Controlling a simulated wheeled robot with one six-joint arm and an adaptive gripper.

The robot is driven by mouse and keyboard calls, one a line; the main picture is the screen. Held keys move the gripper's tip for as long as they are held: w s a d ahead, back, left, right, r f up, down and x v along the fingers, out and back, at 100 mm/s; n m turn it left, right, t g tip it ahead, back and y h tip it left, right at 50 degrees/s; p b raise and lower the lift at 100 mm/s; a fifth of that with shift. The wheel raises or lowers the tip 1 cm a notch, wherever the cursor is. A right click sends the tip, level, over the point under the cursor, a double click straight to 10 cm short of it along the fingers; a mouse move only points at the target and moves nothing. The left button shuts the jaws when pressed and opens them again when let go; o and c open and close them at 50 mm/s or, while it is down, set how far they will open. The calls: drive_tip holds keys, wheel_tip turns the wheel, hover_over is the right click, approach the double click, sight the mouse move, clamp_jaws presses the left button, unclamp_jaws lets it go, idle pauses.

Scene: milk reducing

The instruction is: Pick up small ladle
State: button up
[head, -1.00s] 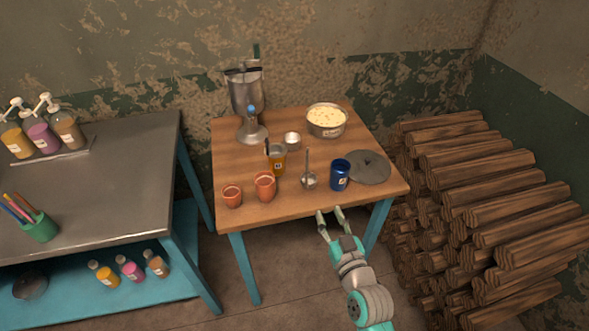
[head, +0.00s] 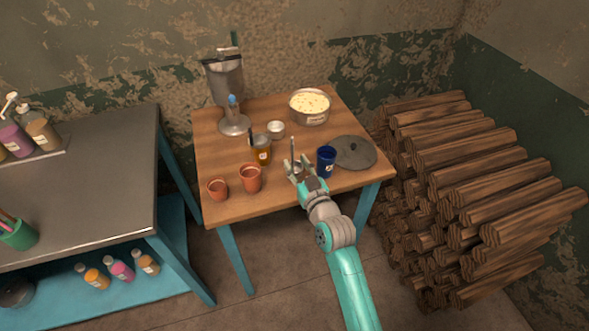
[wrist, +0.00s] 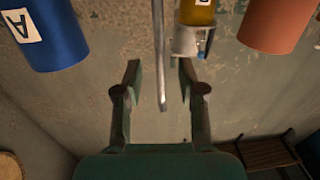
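The small ladle (head: 293,148) stands with its thin metal handle upright near the table's front edge; its bowl is mostly hidden by my gripper in the head view. My gripper (head: 297,164) is at the ladle, over the front of the table. In the wrist view, the ladle's handle (wrist: 159,50) runs between the two spread fingers of my gripper (wrist: 160,76), with a gap on each side. The gripper is open and holds nothing.
A blue mug (head: 326,161) stands close to the right of my gripper, with a flat grey disc (head: 354,152) beyond. A jar of amber liquid (head: 262,156) and terracotta cups (head: 250,179) stand left. A pot (head: 310,107) and metal machine (head: 228,85) stand behind.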

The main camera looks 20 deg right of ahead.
sight(293, 159)
drive_tip(key=shift+w+a, duration=0.15)
drive_tip(key=shift+w, duration=1.55)
clamp_jaws()
wheel_tip(293, 159, up, 10)
